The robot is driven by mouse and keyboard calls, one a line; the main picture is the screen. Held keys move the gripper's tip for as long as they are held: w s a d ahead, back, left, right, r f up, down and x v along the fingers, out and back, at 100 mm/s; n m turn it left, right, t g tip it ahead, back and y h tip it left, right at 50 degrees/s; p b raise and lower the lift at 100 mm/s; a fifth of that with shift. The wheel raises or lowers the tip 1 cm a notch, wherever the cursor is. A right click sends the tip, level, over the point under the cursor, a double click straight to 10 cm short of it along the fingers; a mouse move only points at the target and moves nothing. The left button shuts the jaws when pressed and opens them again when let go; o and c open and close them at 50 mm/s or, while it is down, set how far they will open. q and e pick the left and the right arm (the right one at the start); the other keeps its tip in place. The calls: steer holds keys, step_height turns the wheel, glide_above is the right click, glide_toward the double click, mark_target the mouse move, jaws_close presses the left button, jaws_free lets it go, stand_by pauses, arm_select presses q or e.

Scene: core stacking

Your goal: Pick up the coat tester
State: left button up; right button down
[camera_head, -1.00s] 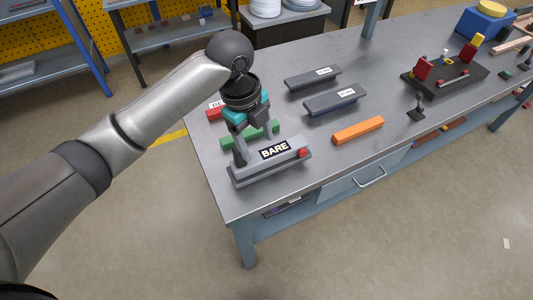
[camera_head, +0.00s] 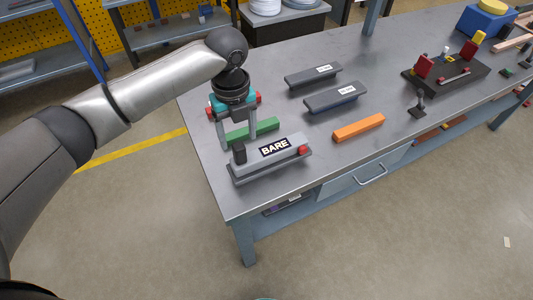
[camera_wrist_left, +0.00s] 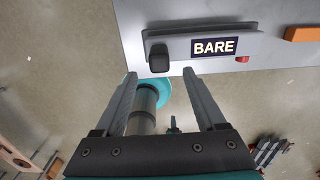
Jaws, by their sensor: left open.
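The grey device with the BARE display (camera_head: 272,162), which appears to be the coat tester, lies near the table's front left corner. It has a black block at its left end and a red knob at its right. My left gripper (camera_head: 238,142) is open and empty, just behind and above the device's left end. In the left wrist view, the open fingers (camera_wrist_left: 160,76) point towards the tester (camera_wrist_left: 214,63); its black block shows just beyond and between the fingertips. I see no contact there. My right gripper is in neither view.
A green bar (camera_head: 255,129) and a partly hidden red bar (camera_head: 258,98) lie behind the tester. An orange bar (camera_head: 358,127), two grey labelled bars (camera_head: 334,98) and (camera_head: 313,76) and a small black stand (camera_head: 417,106) lie to the right. Bare tabletop separates them.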

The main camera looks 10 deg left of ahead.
mark_target(239, 145)
arm_select(q)
steer(key=shift+w+a+f+b, duration=0.1)
steer(key=shift+w+f+b, duration=0.1)
steer(key=shift+f, duration=1.25)
steer(key=shift+w+a+f+b, duration=0.1)
steer(key=shift+f+b, duration=0.1)
steer(key=shift+f, duration=1.25)
jaws_close()
